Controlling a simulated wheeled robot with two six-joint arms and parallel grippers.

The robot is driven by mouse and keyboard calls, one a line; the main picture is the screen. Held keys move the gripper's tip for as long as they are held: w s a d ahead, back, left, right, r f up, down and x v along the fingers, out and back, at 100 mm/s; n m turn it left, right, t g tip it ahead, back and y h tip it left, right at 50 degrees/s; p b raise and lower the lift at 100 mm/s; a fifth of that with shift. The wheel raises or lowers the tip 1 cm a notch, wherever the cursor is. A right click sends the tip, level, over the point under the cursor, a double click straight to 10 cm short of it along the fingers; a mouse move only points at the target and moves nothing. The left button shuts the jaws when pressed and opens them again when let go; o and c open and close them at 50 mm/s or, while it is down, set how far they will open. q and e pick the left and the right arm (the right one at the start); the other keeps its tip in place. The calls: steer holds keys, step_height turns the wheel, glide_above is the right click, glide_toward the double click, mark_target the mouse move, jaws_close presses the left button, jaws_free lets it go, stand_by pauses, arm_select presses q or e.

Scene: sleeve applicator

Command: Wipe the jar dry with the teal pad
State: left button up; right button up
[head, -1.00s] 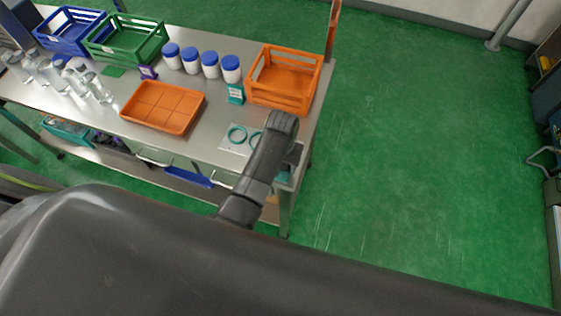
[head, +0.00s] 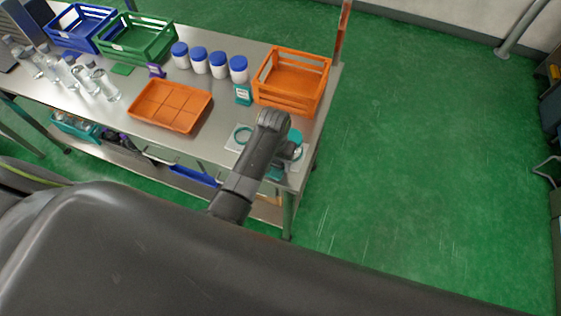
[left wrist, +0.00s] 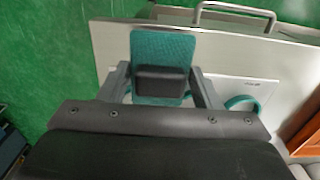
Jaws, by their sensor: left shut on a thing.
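My left gripper (left wrist: 160,85) is shut on the teal pad (left wrist: 163,48), which sticks out beyond the fingers in the left wrist view. In the head view a small teal part of the pad (head: 276,173) shows under my wrist, near the table's front right corner; most of it is hidden there. Several white jars with blue lids (head: 218,66) stand upright in a row at the back of the table, well apart from the gripper. I cannot tell which jar is meant. My right gripper is in neither view.
An orange crate (head: 292,85) stands at the table's right end, beyond my gripper. An orange divided tray (head: 170,106) lies left of it. A white card with a teal ring (head: 243,136) lies beside my wrist. Clear bottles (head: 105,86) and green (head: 137,38) and blue crates (head: 82,27) are farther left.

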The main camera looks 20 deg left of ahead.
arm_select(q)
steer(key=shift+d, duration=0.1)
stand_by(0.3)
steer(key=shift+d, duration=2.2)
steer(key=shift+r, duration=0.1)
steer(key=shift+w+a, duration=0.1)
steer(key=shift+a, duration=2.25)
